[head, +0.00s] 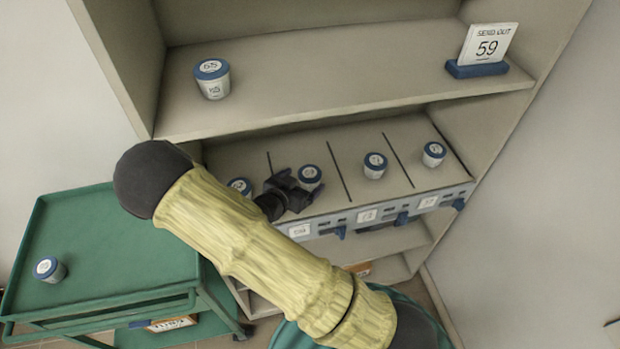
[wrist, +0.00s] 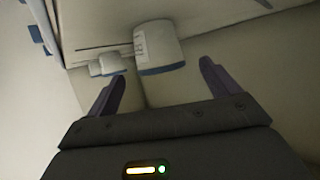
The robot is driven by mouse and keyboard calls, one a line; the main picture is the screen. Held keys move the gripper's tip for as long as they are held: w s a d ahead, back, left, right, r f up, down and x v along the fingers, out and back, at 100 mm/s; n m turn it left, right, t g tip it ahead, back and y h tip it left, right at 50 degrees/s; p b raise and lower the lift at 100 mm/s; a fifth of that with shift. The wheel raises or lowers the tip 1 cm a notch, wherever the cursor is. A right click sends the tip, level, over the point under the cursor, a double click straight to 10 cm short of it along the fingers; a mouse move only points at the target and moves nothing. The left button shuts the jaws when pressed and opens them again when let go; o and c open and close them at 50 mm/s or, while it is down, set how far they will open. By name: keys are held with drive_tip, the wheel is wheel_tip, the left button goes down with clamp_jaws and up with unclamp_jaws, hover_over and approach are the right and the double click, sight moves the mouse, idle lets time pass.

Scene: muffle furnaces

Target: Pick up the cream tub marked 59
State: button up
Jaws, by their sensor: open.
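A "SEND OUT 59" card (head: 487,47) stands in a blue holder on the upper shelf. Below it, a divided shelf holds a row of cream tubs with blue lids. The tub (head: 309,177) in the second lane from the left is right by my gripper (head: 292,193); its lid number is too small to read, and the front label under that lane (head: 300,230) seems to read 59. My gripper is open and empty. In the wrist view a tub (wrist: 158,46) shows ahead of my open fingers (wrist: 164,88), apart from them.
Other tubs stand left (head: 240,187) and right (head: 375,165), (head: 433,154) in their lanes, between thin dark dividers. Another tub (head: 211,79) is on the upper shelf. A green cart (head: 120,235) at left bears one tub (head: 49,269). The upper shelf overhangs the row.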

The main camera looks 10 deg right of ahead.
sight(307, 175)
drive_tip(key=p+x, duration=0.1)
drive_tip(key=x, duration=0.4)
drive_tip(key=shift+r, duration=0.1)
idle(0.3)
drive_tip(key=c, duration=1.2)
drive_tip(key=shift+o, duration=0.2)
drive_tip(key=shift+r, duration=0.15)
wheel_tip(307, 175, up, 10)
drive_tip(key=shift+f, duration=0.1)
